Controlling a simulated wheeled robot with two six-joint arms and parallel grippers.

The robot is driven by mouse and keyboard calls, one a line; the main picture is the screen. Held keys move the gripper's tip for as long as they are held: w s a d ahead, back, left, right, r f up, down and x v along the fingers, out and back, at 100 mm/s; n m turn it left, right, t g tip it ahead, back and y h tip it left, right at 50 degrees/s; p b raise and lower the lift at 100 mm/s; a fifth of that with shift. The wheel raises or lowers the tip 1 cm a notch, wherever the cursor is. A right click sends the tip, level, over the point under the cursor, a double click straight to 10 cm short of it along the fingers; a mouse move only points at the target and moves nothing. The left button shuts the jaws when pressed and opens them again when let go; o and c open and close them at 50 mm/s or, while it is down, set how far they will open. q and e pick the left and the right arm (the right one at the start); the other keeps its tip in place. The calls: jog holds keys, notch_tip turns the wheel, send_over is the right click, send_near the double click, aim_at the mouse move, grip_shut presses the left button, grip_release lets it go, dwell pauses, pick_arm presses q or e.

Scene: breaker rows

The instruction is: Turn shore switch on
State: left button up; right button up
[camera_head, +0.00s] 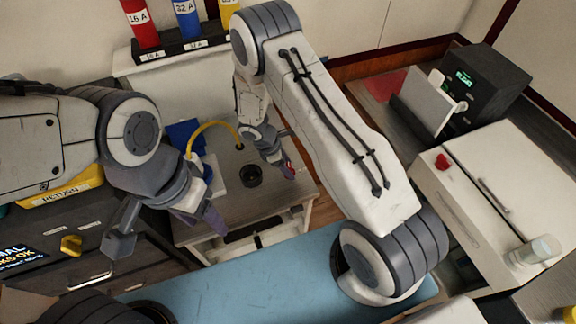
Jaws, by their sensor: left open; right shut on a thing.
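I cannot tell for sure which part is the shore switch. A yellow knob (71,246) sits on the dark panel (95,262) at the left, with small labels too small to read. My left gripper (163,226) is open and empty, with its fingers to the right of the yellow knob and in front of the small table. My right gripper (287,172) is over the right part of the small table, its fingers pointing down. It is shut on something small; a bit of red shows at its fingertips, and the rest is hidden.
The small table (213,233) holds a black round socket (251,176) and a yellow cable (212,124). Red (139,22) and blue (187,18) cylinders stand in a black rack behind. A white cabinet (500,180) with a red piece (442,162) and a glass jar (537,250) are at right.

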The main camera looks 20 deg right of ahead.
jog(key=m, duration=0.2)
jog(key=m+g+b, duration=0.1)
jog(key=shift+w+f+m+y, duration=0.1)
jog(key=shift+w+m+y, duration=0.05)
jog(key=shift+m+y, duration=0.2)
jog(key=m+g+b, duration=0.1)
jog(key=m, duration=0.1)
jog(key=m+y+b, duration=0.1)
jog(key=m, duration=0.2)
jog(key=shift+w+d+m+g+b, duration=0.15)
jog(key=shift+m+g+b, duration=0.1)
jog(key=shift+g+b, duration=0.15)
jog(key=m, duration=0.1)
jog(key=m+y+b, duration=0.1)
jog(key=m, duration=0.1)
jog(key=shift+d+g+y, duration=0.1)
jog(key=shift+g+y, duration=0.15)
jog(key=shift+g, duration=0.05)
jog(key=shift+m+y+b, duration=0.5)
jog(key=shift+m, duration=1.2)
jog(key=o, duration=1.4)
jog(key=shift+r, duration=0.2)
